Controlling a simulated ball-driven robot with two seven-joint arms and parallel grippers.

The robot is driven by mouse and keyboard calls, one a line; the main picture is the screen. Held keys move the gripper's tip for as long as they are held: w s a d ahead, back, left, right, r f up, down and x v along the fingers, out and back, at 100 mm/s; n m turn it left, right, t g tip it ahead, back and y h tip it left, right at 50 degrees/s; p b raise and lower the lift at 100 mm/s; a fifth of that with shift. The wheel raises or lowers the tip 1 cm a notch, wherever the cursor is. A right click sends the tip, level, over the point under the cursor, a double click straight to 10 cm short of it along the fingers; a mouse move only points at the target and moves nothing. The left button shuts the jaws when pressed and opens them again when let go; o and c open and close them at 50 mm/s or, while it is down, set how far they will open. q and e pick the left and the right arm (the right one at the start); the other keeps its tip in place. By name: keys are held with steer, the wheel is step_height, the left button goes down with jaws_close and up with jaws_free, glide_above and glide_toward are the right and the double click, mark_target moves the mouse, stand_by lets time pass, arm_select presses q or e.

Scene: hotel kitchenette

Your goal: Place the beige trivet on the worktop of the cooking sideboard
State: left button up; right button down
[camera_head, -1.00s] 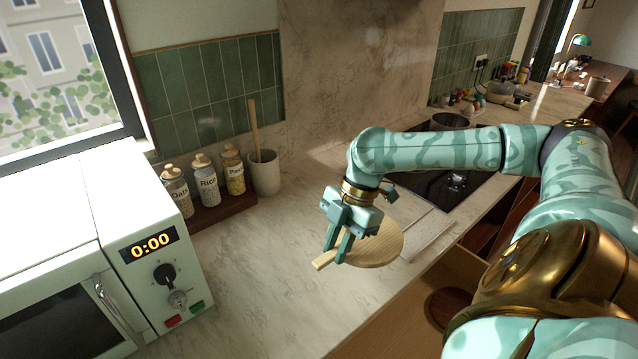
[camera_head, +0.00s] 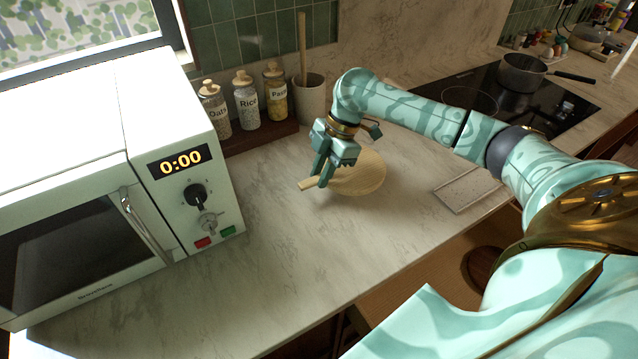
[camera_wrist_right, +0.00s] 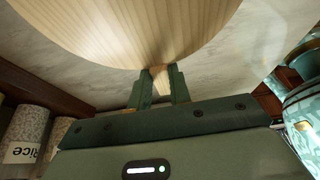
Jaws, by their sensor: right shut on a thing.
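The beige trivet (camera_head: 360,174) is a round, flat wooden disc with a short handle. My right gripper (camera_head: 322,180) is shut on the handle, whose end sticks out to the left of the fingers. In the right wrist view the trivet (camera_wrist_right: 130,30) fills the top, with the right gripper's fingers (camera_wrist_right: 158,88) closed around its handle. The trivet is over the pale marble worktop (camera_head: 270,240); I cannot tell whether it touches it. My left gripper is not in view.
A white microwave (camera_head: 190,130) stands at the left. Jars of oats, rice and pasta (camera_head: 246,103) and a utensil pot (camera_head: 310,98) stand along the wall. A hob with a pan (camera_head: 524,72) is at the right. The worktop's front is clear.

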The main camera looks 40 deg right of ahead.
mark_target(319, 193)
steer(key=f, duration=0.1)
steer(key=f+b, duration=0.1)
steer(key=f, duration=0.2)
steer(key=shift+w+b, duration=0.3)
steer(key=shift+r, duration=0.1)
steer(key=c, duration=1.3)
jaws_free()
steer(key=shift+r, duration=0.1)
steer(key=p+v, duration=0.3)
steer(key=v, duration=0.9)
steer(key=shift+p, duration=0.3)
